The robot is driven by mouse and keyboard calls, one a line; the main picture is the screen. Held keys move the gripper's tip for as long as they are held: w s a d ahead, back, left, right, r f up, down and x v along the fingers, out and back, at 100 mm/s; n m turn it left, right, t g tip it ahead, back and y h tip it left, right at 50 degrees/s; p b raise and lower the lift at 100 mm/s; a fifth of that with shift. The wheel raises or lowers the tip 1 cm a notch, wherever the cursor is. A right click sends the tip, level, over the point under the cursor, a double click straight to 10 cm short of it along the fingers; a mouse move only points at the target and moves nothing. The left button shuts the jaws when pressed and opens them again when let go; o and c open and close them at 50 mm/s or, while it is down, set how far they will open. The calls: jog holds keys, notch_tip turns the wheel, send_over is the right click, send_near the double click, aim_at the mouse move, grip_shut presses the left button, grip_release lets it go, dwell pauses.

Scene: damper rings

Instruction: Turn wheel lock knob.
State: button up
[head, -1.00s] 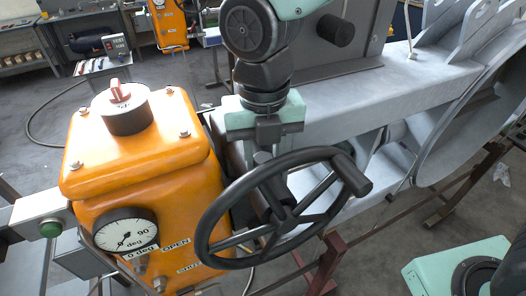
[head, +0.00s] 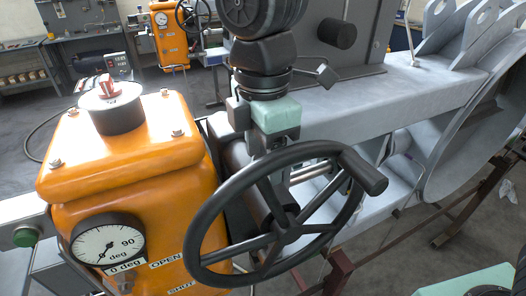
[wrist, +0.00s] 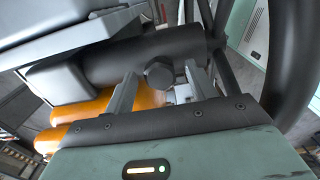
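A dark faceted knob (wrist: 160,73), apparently the wheel lock knob, sits on a thick dark cylinder in the wrist view. My gripper (wrist: 160,80) is open, with one grey finger on each side of the knob and a visible gap on both sides. In the head view my gripper (head: 272,140) points down just behind the upper rim of the black handwheel (head: 284,217). The knob and my fingertips are hidden there. The handwheel stands on the right side of the orange gearbox (head: 130,165).
The gearbox carries a red-and-white selector (head: 109,100) on top and a dial (head: 108,242) reading near 0 on its front. A grey beam (head: 400,95) runs behind the wheel. The wheel rim and its handle (head: 368,172) are close to my gripper.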

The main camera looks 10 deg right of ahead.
jog(key=shift+r, duration=0.15)
jog(key=shift+r+p, duration=0.85)
jog(key=shift+p, duration=0.05)
notch_tip(320, 180, up, 6)
jog(key=p, duration=0.5)
jog(key=shift+p, duration=0.3)
jog(key=shift+d, duration=0.1)
